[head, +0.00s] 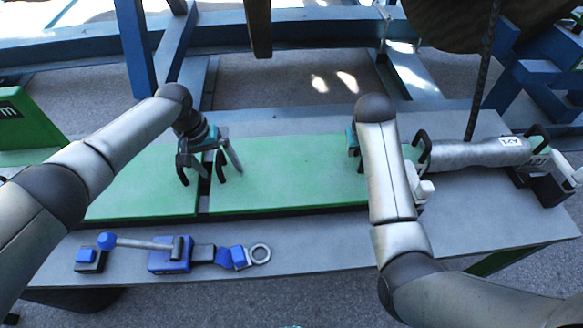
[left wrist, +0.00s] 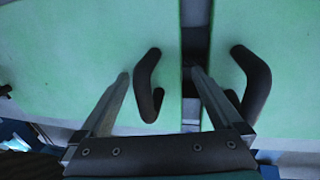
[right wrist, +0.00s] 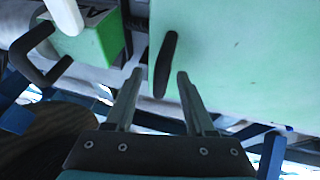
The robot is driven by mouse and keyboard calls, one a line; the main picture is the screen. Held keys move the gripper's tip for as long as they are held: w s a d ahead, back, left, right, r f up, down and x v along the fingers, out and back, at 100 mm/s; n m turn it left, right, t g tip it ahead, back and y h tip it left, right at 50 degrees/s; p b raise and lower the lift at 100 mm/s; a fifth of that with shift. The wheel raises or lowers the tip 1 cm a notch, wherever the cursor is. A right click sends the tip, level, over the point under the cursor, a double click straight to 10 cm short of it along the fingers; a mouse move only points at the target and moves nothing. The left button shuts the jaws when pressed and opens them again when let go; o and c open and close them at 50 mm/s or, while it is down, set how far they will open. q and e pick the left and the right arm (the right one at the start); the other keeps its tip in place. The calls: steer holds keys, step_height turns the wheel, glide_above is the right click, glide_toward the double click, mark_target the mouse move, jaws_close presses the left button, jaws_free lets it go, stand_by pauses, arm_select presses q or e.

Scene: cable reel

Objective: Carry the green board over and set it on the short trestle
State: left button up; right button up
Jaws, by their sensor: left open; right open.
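A long green board (head: 285,175) lies flat on the grey table, with another green board (head: 150,188) beside it on the left across a narrow gap. My left gripper (head: 203,165) is open above that gap. In the left wrist view a black handle (left wrist: 148,85) stands between its open fingers (left wrist: 160,75), and a second handle (left wrist: 256,85) stands outside them. My right gripper (right wrist: 159,73) is open at the long board's right end, with a black handle (right wrist: 167,60) between its fingers; my arm partly hides this end in the head view. I cannot tell which structure is the short trestle.
A blue lever tool (head: 170,255) lies along the table's front. A silver cylinder (head: 480,152) and black clamp parts (head: 548,185) lie at the right. Blue beams (head: 300,30) and a dark reel (head: 470,25) stand behind. A green labelled panel (head: 25,125) stands at the left.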

arm_select(q)
steer(key=shift+f, duration=0.1)
arm_select(e)
steer(key=shift+c, duration=0.2)
arm_select(q)
steer(key=c, duration=0.9)
arm_select(e)
jaws_close()
arm_select(q)
steer(key=shift+s, duration=0.15)
jaws_close()
steer(key=shift+d+f, duration=0.1)
